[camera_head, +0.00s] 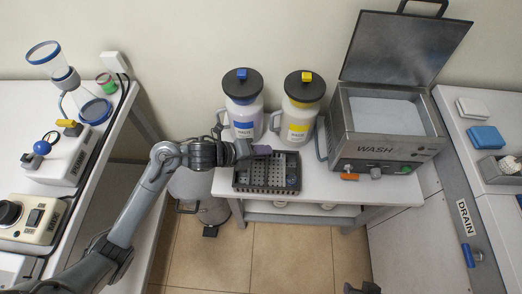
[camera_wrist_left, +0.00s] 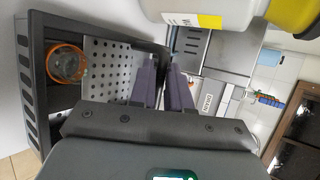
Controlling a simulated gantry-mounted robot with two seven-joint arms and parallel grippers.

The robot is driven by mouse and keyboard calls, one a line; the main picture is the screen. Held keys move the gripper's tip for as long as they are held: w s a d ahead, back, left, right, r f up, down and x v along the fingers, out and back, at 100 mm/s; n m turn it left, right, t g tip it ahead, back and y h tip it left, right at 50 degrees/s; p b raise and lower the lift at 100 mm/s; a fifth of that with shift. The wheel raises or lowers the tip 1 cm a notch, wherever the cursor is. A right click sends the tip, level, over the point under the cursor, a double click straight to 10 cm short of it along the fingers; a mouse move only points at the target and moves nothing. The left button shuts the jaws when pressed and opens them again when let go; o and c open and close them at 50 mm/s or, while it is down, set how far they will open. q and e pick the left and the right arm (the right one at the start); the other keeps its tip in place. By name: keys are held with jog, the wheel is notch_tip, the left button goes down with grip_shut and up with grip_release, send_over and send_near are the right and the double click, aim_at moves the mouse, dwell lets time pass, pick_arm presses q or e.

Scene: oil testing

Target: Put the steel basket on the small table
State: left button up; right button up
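The steel basket (camera_head: 254,187), dark and perforated, is at the front left of the small white table (camera_head: 340,190). I cannot tell whether its bottom touches the tabletop. My left gripper (camera_head: 262,150) is at the basket's back wall. In the left wrist view the two fingers (camera_wrist_left: 163,85) stand on either side of the wall of the basket (camera_wrist_left: 105,60), with a narrow gap, and look shut on it. A round orange-rimmed piece (camera_wrist_left: 66,63) lies inside the basket. A dark tip of my right arm (camera_head: 362,288) shows at the bottom edge; its fingers are not clear.
A blue-labelled jug (camera_head: 243,115) and a yellow-labelled jug (camera_head: 298,118) stand behind the basket. The WASH machine (camera_head: 385,135), lid raised, stands to the right. A bin (camera_head: 212,211) is below left. Side counters (camera_head: 135,95) flank the table.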

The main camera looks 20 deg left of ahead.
pick_arm(q)
jog(key=o, duration=0.3)
jog(key=shift+r, duration=0.15)
jog(key=v, duration=0.4)
dwell(0.6)
